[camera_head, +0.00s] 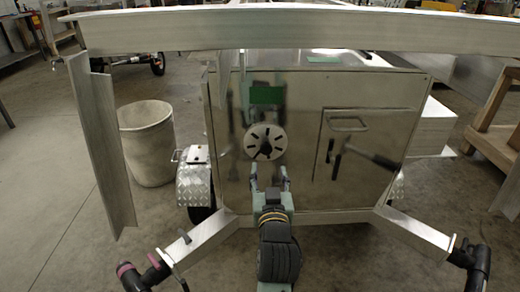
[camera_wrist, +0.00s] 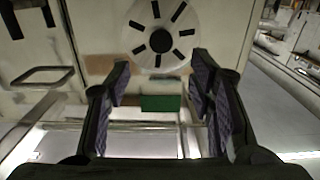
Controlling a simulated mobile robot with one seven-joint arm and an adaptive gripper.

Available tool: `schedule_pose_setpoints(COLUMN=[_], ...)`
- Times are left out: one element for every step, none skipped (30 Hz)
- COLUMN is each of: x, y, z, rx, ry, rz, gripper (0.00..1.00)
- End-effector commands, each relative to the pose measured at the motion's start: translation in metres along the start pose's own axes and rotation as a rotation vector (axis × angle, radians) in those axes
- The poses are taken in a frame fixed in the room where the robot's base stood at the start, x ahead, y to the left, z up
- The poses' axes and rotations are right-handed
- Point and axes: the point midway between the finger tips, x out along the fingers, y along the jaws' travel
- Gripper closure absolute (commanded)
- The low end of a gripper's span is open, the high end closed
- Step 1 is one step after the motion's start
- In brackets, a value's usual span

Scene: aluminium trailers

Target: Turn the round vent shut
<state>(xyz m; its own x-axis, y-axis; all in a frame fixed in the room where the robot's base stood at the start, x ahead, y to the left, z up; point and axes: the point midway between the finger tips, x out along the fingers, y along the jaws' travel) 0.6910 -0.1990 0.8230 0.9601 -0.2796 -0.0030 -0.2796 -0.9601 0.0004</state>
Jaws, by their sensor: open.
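The round vent (camera_head: 258,133) is a pale disc with several dark radial slots and a dark hub, on the trailer's shiny metal front wall (camera_head: 292,190). In the wrist view the vent (camera_wrist: 136,40) is at the top centre, its slots showing dark. My gripper (camera_head: 269,177) is just below the vent in the head view, its fingers pointing towards the wall. In the wrist view my gripper (camera_wrist: 160,78) is open and empty, with the vent beyond the fingertips. I see no contact with the vent. How far the fingers are from the wall is hard to tell.
A green rectangle (camera_head: 266,96) is above the vent in the head view. Metal beams (camera_head: 104,140) frame the left and top. A grey bin (camera_head: 147,145) stands left of the trailer.

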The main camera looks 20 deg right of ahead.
Motion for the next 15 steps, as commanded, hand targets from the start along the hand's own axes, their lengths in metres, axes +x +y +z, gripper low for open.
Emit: schedule_pose_setpoints(x=[0.009, 0.015, 0.023, 0.029, 0.035, 0.043, 0.049, 0.054, 0.061, 0.066, 0.070, 0.076, 0.080, 0.083, 0.086], y=[-0.001, -0.001, -0.001, -0.002, -0.002, -0.002, -0.002, -0.002, -0.002, -0.002, -0.002, -0.002, -0.002, -0.002, -0.002], z=[-0.003, -0.003, -0.003, -0.004, -0.004, -0.004, -0.004, -0.003, -0.004, -0.004, -0.003, -0.003, -0.003, -0.003, -0.003], rx=[0.001, 0.001, 0.001, 0.002, 0.002, 0.001, 0.001, 0.002, 0.002, 0.001, 0.001, 0.001, 0.001, 0.001, 0.001], ry=[0.001, 0.002, 0.001, 0.001, 0.002, 0.002, 0.002, 0.001, 0.002, 0.003, 0.002, 0.002, 0.003, 0.003, 0.003], rz=[-0.002, -0.003, -0.003, -0.004, -0.003, -0.003, -0.003, -0.003, -0.003, -0.003, -0.003, -0.003, -0.003, -0.003, -0.003], gripper=[0.51, 0.51, 0.51, 0.51, 0.51, 0.51, 0.51, 0.51, 0.51, 0.51, 0.51, 0.51, 0.51, 0.51, 0.51])
